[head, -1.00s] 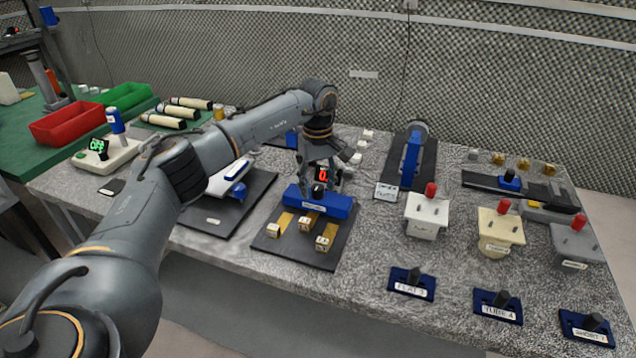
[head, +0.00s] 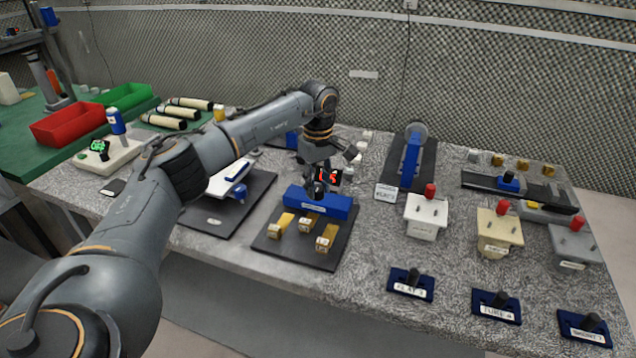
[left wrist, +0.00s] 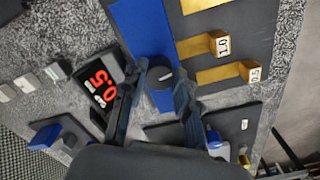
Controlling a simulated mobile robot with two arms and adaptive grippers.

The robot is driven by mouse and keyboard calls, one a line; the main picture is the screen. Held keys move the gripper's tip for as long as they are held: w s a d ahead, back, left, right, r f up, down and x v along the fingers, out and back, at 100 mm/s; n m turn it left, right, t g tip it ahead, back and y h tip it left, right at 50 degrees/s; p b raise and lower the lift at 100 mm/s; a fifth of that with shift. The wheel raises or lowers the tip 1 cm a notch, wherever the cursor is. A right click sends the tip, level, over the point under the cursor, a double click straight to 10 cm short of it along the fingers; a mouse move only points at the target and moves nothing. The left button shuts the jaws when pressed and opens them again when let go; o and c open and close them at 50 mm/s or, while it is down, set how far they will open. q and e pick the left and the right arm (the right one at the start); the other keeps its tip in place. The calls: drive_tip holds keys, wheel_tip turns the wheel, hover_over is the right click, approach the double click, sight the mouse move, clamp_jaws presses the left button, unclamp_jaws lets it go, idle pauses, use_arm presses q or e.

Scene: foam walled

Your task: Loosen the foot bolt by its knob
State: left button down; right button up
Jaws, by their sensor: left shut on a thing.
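A dark knob (left wrist: 160,78) stands on a blue block (head: 318,203) at the middle of the bench. My left gripper (head: 318,182) comes down over the knob from above, and its fingers are shut on it. In the left wrist view the two fingers (left wrist: 158,92) lie on either side of the knob. The bolt under the knob is hidden. A small display (left wrist: 103,90) with red digits, seemingly 0.5, stands beside the block. Several gold strips with labelled ends, such as this one marked 1.0 (left wrist: 220,45), reach out from the block. My right gripper is out of view.
The block sits on a black plate (head: 296,248). A white-and-blue fixture (head: 228,187) stands to the left, and a blue upright (head: 411,160) to the right. White, cream and grey boxes with red knobs, such as the white one (head: 425,216), and labelled blue plates (head: 411,288) fill the right side.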

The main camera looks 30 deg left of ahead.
use_arm(q)
drive_tip(key=n+p, duration=0.1)
drive_tip(key=n, duration=0.2)
drive_tip(key=shift+n, duration=0.3)
drive_tip(key=n+p, duration=0.1)
drive_tip(key=n, duration=0.2)
drive_tip(key=shift+n, duration=0.3)
drive_tip(key=n+p, duration=0.1)
drive_tip(key=n, duration=0.3)
drive_tip(key=shift+w+n, duration=0.1)
drive_tip(key=shift+n, duration=0.2)
drive_tip(key=n, duration=0.3)
drive_tip(key=shift+n+p, duration=0.3)
drive_tip(key=shift+p, duration=0.1)
drive_tip(key=n, duration=0.3)
drive_tip(key=shift+n+p, duration=0.3)
drive_tip(key=shift+p, duration=0.1)
drive_tip(key=n+p, duration=0.1)
drive_tip(key=n, duration=0.2)
drive_tip(key=shift+a+n, duration=0.1)
drive_tip(key=shift+n, duration=0.2)
drive_tip(key=n+p, duration=0.1)
drive_tip(key=n, duration=0.3)
drive_tip(key=shift+n+p, duration=0.45)
drive_tip(key=shift+n, duration=1.25)
